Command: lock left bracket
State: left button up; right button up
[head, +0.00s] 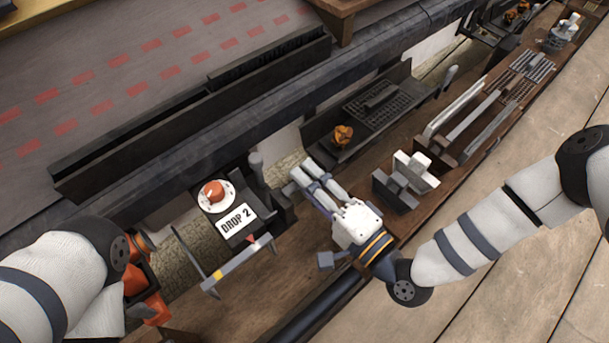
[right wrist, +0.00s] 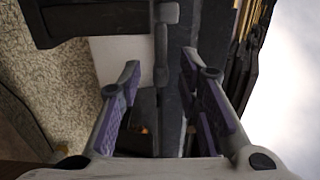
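A dark bracket (head: 277,205) with a short upright grey lever (head: 257,168) stands beside the "DROP 2" plate. A second dark bracket with a grey lever (head: 447,78) is farther right. My right gripper (head: 302,172) is open and empty, just right of the nearer lever, with a gap between them. In the right wrist view the purple-padded fingers (right wrist: 160,75) are spread, and a grey lever (right wrist: 162,45) shows beyond them, roughly between the tips.
A white "DROP 2" plate (head: 236,221) and a round orange knob (head: 214,191) lie left of the nearer bracket. A barred tool (head: 236,266) with yellow and red marks is in front. A dark rail (head: 190,140) runs behind. Grey blocks (head: 405,180) stand right of my right gripper.

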jog(key=v, duration=1)
jog(key=shift+s+d, duration=0.25)
jog(key=shift+s, duration=0.05)
